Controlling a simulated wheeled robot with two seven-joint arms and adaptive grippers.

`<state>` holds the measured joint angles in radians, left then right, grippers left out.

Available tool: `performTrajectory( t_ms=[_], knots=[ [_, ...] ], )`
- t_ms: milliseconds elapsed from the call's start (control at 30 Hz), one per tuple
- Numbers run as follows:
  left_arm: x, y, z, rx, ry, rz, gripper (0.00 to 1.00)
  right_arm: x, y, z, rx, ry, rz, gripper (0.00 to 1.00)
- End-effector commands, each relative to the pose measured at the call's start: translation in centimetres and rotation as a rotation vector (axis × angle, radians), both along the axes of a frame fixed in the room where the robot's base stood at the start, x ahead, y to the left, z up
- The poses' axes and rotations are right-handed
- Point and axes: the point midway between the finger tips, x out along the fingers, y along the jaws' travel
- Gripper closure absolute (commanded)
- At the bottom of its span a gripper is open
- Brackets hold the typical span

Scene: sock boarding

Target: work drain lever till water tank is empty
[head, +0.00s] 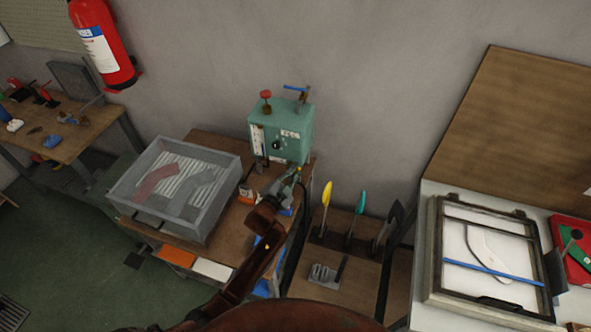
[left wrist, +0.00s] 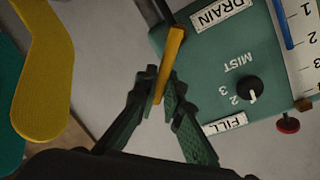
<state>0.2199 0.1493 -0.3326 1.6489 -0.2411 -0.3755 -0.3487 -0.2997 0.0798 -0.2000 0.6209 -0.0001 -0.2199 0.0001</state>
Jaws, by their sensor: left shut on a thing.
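The teal water tank box (head: 280,130) stands at the back of the wooden bench, against the wall. In the left wrist view its front panel (left wrist: 215,65) is tilted, with a DRAIN label (left wrist: 220,12), a FILL label (left wrist: 224,124) and a black MIST knob (left wrist: 249,89). The yellow drain lever (left wrist: 171,52) sticks out beside the DRAIN label. My left gripper (left wrist: 161,88) is shut on the lever's outer part; in the head view it is at the box's lower right (head: 285,187). A blue strip (left wrist: 283,22) runs beside a numbered scale (left wrist: 304,35). My right gripper is not in view.
A grey tray (head: 120,188) with sock shapes stands left of the box. Yellow (head: 327,194) and teal (head: 361,202) sock boards stand upright to the right. A framed press (head: 436,250) is farther right. A red fire extinguisher (head: 105,50) hangs on the wall.

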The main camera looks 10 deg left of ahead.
Motion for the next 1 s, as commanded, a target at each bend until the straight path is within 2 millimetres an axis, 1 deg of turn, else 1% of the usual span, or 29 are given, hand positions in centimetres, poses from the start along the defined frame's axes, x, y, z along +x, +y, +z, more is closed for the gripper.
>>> performTrajectory(
  t_ms=[33,100,300,500,733,1000],
  knots=[
    [0.0,0.3,0.4,-0.043,0.007,0.001,1.00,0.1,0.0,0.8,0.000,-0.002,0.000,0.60],
    [0.0,0.5,0.6,-0.104,0.014,0.003,1.00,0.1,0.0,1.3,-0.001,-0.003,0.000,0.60],
    [0.1,1.2,0.9,-0.256,0.031,0.002,1.00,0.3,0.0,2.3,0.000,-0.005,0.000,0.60],
    [0.2,1.7,1.2,-0.365,0.043,0.002,1.00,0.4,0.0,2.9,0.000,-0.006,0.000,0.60],
    [0.2,2.0,1.2,-0.432,0.051,0.002,1.00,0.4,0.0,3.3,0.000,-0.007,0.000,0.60],
    [0.2,2.1,1.2,-0.451,0.054,0.002,1.00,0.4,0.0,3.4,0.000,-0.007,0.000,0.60]
  ],
)
